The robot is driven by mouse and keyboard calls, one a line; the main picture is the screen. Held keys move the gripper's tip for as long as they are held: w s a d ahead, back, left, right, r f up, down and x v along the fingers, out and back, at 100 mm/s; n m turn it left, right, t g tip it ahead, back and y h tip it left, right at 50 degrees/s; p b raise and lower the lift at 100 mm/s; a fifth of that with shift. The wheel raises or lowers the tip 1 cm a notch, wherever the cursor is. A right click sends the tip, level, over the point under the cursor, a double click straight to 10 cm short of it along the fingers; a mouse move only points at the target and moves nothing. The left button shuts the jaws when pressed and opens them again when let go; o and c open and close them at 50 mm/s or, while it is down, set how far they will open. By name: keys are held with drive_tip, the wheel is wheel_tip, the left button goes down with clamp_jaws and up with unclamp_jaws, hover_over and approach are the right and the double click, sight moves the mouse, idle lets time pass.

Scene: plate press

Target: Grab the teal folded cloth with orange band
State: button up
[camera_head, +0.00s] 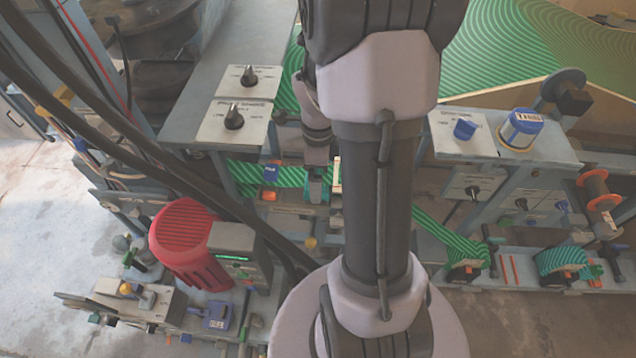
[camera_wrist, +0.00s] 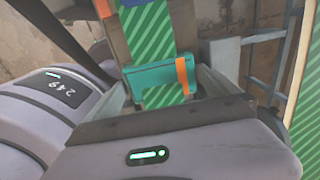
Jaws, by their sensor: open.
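The teal folded cloth (camera_wrist: 150,77) lies on a green striped strip in the wrist view, with its orange band (camera_wrist: 184,76) near its right end. In the head view the cloth (camera_head: 315,190) is small and partly covered by my gripper (camera_head: 317,172). My gripper (camera_wrist: 166,92) is open in the wrist view, with one finger on each side of the cloth. The cloth appears between or just beyond the fingertips; I cannot tell whether they touch it.
The green striped web (camera_head: 242,173) runs through the blue-grey press frame. Knob panels (camera_head: 233,122) stand at left, and a panel with blue caps (camera_head: 520,130) at right. A red ribbed motor housing (camera_head: 188,240) is at lower left. Open floor (camera_head: 60,230) lies at far left.

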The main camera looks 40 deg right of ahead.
drive_tip(key=shift+f, duration=0.5)
drive_tip(key=shift+r, duration=0.15)
drive_tip(key=shift+c, duration=0.9)
drive_tip(key=c, duration=0.8)
